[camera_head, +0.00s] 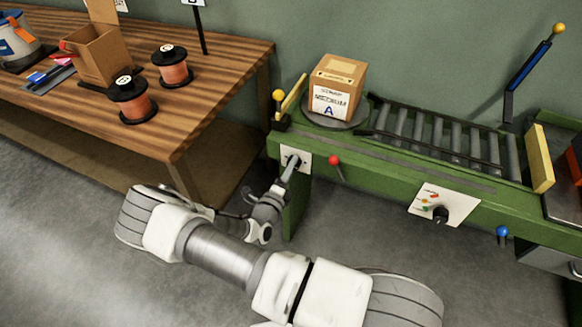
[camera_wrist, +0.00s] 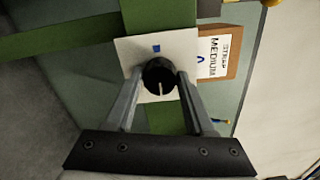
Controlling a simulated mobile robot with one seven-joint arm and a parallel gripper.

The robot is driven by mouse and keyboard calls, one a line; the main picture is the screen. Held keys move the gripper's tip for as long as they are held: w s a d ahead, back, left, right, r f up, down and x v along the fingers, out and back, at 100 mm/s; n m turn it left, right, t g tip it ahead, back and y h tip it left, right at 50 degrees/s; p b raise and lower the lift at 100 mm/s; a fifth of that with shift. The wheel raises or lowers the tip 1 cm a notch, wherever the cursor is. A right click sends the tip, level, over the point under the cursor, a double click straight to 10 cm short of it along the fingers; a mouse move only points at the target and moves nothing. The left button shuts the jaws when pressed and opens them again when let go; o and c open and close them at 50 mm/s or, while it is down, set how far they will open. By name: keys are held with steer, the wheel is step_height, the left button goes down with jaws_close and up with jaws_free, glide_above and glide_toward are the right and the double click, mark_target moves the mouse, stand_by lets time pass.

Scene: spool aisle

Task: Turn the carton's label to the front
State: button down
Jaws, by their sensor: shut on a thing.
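The brown carton (camera_head: 344,77) stands on a dark round turntable (camera_head: 345,124) at the left end of the green conveyor. My gripper (camera_head: 291,164) is at a white plate (camera_head: 304,154) on the conveyor's front, below the turntable. In the wrist view my gripper (camera_wrist: 160,88) has its fingers on both sides of a black round knob (camera_wrist: 158,73) with a pale pointer line, shut on it.
A red ball-ended lever (camera_head: 334,161) sticks out just right of the plate. Another plate with a dark knob (camera_head: 440,213) is further right. Rollers (camera_head: 440,133) run right of the turntable. A wooden table (camera_head: 190,105) with spools stands at the left.

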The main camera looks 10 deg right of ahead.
stand_by(0.5)
steer(key=shift+c, duration=1.3)
jaws_free()
steer(key=v, duration=1.7)
steer(key=shift+s+a, duration=0.15)
steer(key=s+d+r+m+g+p, duration=0.15)
steer(key=d+r+m+g, duration=0.25)
steer(key=r+m+g, duration=0.55)
steer(key=s+d+r+m+g+p, duration=0.15)
steer(key=d+r+m+g, duration=0.3)
steer(key=r+m, duration=0.9)
steer(key=s+r+m+t+y+p, duration=0.1)
steer(key=s+r+m+y, duration=0.2)
steer(key=r+m, duration=0.3)
steer(key=s+d+r+m+t+y, duration=0.1)
steer(key=s+r+m+t+y, duration=0.1)
steer(key=r+m, duration=0.5)
steer(key=s+r+m+t+y+p, duration=0.1)
steer(key=s+r+m+t+y, duration=0.1)
steer(key=s+r+m+y, duration=0.3)
step_height(320, 180, up, 2)
steer(key=m, duration=0.3)
steer(key=shift+d+y+p, duration=0.3)
steer(key=shift+d, duration=0.05)
